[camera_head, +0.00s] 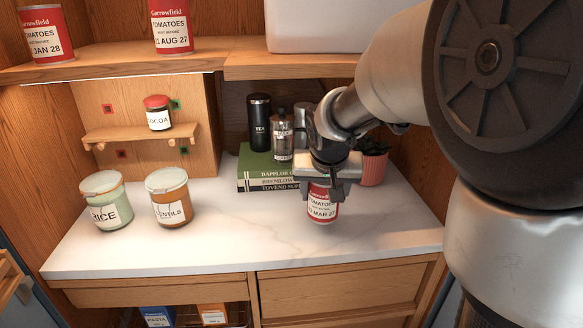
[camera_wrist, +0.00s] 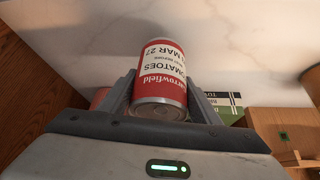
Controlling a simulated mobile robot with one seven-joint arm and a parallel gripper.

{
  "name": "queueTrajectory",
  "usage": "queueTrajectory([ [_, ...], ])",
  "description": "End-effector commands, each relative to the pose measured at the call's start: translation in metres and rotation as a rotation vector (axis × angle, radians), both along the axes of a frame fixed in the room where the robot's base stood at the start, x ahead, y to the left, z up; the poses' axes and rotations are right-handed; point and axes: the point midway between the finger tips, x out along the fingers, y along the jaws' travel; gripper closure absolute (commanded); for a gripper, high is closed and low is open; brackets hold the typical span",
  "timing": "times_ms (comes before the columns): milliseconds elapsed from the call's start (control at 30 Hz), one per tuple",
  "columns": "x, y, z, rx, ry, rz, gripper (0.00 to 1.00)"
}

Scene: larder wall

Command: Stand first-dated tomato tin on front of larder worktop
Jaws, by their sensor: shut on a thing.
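My gripper (camera_head: 326,183) is shut on a red and white tomato tin (camera_head: 322,208) labelled MAR 27, at the front right of the white worktop (camera_head: 250,245). The tin is upright, and its base is at or just above the worktop; I cannot tell which. In the wrist view the tin (camera_wrist: 160,77) sits between the two fingers (camera_wrist: 160,98). Two more tomato tins stand on the upper shelf: one labelled JAN 28 (camera_head: 47,32) at the far left, and one labelled AUG 27 (camera_head: 172,26) to its right.
A rice jar (camera_head: 107,205) and a lentils jar (camera_head: 170,200) stand on the left of the worktop. Green books (camera_head: 262,170), a black tea canister (camera_head: 260,122) and a glass bottle (camera_head: 283,140) are behind. A potted plant (camera_head: 374,167) stands behind right. The front middle is clear.

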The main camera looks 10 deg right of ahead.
Motion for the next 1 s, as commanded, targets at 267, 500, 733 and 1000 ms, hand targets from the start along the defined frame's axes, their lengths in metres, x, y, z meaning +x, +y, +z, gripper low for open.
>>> queueTrajectory([
  [267,0.000,0.001,-0.033,0.000,0.000,0.001,0.81],
  [500,0.000,0.001,-0.033,0.001,-0.001,0.000,0.81],
  [733,-0.001,0.000,-0.038,0.000,0.002,0.000,0.31],
  [1000,-0.001,0.000,-0.038,0.000,0.002,0.000,0.24],
])
